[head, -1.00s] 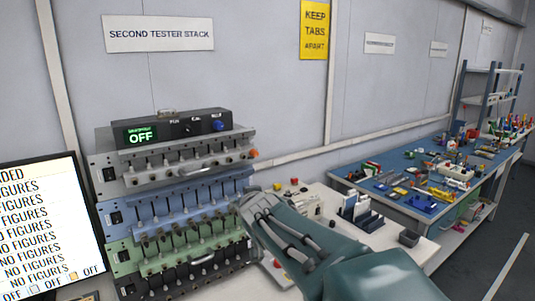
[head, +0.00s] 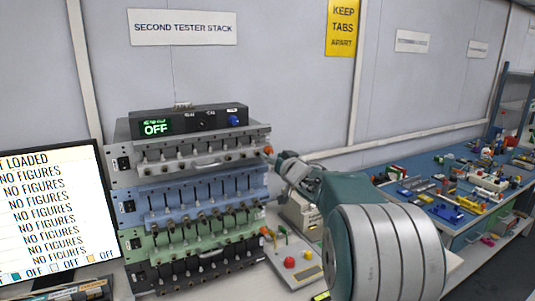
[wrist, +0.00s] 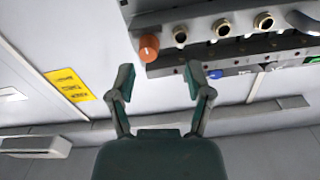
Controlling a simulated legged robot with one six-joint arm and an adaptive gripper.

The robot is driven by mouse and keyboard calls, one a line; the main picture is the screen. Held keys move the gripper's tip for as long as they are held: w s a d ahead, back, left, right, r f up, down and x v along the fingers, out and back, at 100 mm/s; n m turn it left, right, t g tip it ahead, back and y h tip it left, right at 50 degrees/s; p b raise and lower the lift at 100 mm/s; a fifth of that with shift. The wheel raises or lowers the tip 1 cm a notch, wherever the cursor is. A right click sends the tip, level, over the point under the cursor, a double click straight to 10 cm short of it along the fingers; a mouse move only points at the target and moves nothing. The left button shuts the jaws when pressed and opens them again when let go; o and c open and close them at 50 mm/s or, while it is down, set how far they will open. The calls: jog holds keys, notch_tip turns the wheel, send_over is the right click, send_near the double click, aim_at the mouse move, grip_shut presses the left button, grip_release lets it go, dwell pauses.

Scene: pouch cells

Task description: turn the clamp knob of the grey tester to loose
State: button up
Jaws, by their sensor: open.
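The grey tester (head: 200,150) is the top drawer of the stack in the head view. Its orange clamp knob (head: 268,150) sits at the right end of its front. In the wrist view the knob (wrist: 149,46) shows round and orange with a pale mark, at the end of the grey tester's panel (wrist: 210,45). My gripper (wrist: 159,72) is open and empty, its fingers apart. The knob appears just past the fingertips, between their lines and nearer the left finger; no contact shows. In the head view my gripper (head: 284,163) is small and partly hidden, just right of the knob.
A black box (head: 195,122) with an OFF display and a blue knob stands on the grey tester. Blue (head: 200,192), green and black testers are stacked below. A panel with a red button (head: 290,262) lies right of the stack. A monitor (head: 45,220) stands left.

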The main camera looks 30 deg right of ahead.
aim_at(271, 152)
jog(key=w, duration=0.4)
jog(key=shift+d, duration=0.3)
jog(key=shift+a, duration=0.1)
jog(key=c, duration=0.4)
grip_shut()
jog(key=shift+s+d, duration=0.1)
jog(key=shift+d, duration=0.35)
